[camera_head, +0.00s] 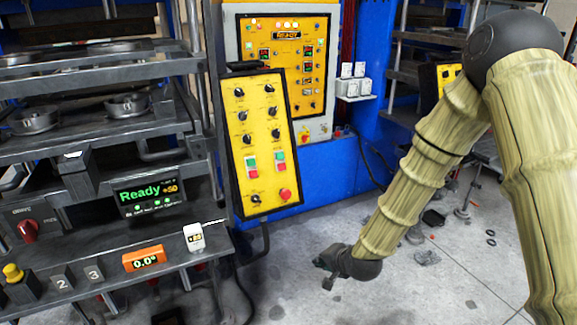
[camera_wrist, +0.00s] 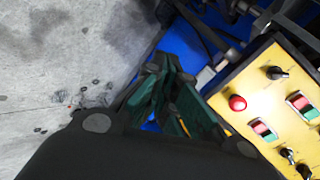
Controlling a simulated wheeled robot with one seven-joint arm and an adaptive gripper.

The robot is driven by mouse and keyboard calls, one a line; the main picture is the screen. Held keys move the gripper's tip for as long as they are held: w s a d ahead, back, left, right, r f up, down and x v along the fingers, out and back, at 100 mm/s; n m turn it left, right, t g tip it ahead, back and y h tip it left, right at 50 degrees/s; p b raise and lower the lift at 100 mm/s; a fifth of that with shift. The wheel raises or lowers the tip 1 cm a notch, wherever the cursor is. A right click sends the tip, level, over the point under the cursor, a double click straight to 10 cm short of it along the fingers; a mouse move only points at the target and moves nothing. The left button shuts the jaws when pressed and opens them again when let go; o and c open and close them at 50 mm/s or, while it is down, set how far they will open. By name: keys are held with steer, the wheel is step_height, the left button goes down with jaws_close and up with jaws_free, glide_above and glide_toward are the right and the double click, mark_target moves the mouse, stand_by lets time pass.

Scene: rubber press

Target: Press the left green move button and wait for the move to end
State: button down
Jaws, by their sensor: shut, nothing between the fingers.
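A tilted yellow control panel (camera_head: 262,130) stands in the middle of the head view. Its left green button (camera_head: 251,160) sits above a red one in the left button pair. A second green and red pair (camera_head: 280,161) is to its right. The left pair also shows at the right of the wrist view (camera_wrist: 302,104). My gripper (camera_head: 326,275) is below and right of the panel, apart from it, over the floor. Its dark fingers (camera_wrist: 172,75) are shut and empty in the wrist view, with the panel to their right.
A red mushroom button (camera_head: 285,194) and several black knobs share the panel. A blue cabinet (camera_head: 330,160) stands behind. The floor around my gripper is mostly clear.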

steer(key=w+a+r+m+t+y, duration=0.1)
steer(key=w+r, duration=0.5)
steer(key=r, duration=0.7)
steer(key=w+a+r+m+t+y, duration=0.1)
steer(key=w+a+r+m+t, duration=0.1)
steer(key=w+r, duration=0.5)
step_height(320, 180, up, 6)
steer(key=shift+a+r+m+t+p, duration=0.1)
steer(key=shift+a+m+t+p, duration=0.35)
steer(key=shift+a, duration=0.2)
steer(key=shift+w, duration=0.2)
steer(key=p, duration=0.5)
glide_toward(280, 155)
steer(key=w+f, duration=0.2)
steer(key=w, duration=0.3)
steer(key=shift+p+x, duration=0.5)
steer(key=shift+x, duration=0.5)
steer(key=shift+a+f, duration=0.1)
steer(key=shift+f, duration=0.05)
